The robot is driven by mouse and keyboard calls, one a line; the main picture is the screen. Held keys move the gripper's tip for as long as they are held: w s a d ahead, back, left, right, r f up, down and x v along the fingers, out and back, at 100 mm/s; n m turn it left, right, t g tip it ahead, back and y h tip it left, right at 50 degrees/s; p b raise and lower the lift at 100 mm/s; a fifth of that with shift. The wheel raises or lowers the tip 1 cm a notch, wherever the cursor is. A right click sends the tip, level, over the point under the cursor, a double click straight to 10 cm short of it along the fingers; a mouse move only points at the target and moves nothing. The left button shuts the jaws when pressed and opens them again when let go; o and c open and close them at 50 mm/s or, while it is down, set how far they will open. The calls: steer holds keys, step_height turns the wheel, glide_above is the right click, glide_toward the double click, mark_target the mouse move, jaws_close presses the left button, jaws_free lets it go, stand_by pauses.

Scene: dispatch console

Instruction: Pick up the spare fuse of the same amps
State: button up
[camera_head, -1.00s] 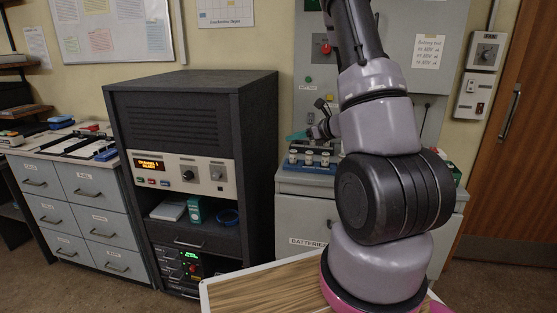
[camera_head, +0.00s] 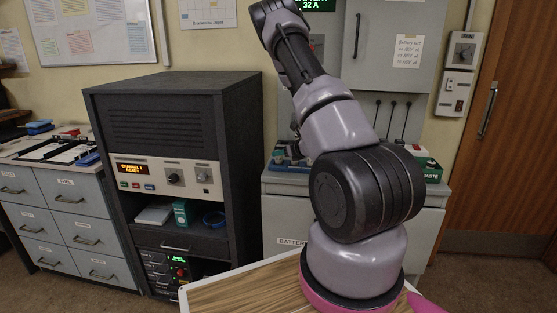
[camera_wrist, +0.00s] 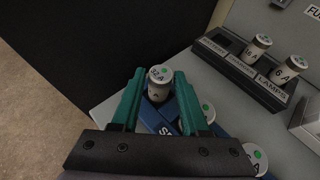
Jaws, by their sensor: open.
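In the wrist view a pale fuse (camera_wrist: 159,89) with a green dot stands upright at the near end of the blue spares rack (camera_wrist: 168,118). Its cap appears to read 32 A. My gripper (camera_wrist: 160,75) is open, with its teal fingers on either side of this fuse; I cannot tell whether they touch it. Two more green-dotted fuses (camera_wrist: 208,112) (camera_wrist: 255,158) stand farther along the blue rack, partly behind my gripper; their ratings are unreadable. In the head view a green display (camera_head: 313,5) reads 32 A, and my gripper is hard to make out behind my arm.
A dark labelled holder (camera_wrist: 243,73) beside the blue rack carries a fuse (camera_wrist: 257,49) that seems marked 16 A and another (camera_wrist: 289,69) marked 6 A. The grey worktop (camera_wrist: 228,122) lies between them. The dark console (camera_head: 170,110) stands left of the battery cabinet.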

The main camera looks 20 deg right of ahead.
steer(key=shift+x, duration=1.05)
jaws_close()
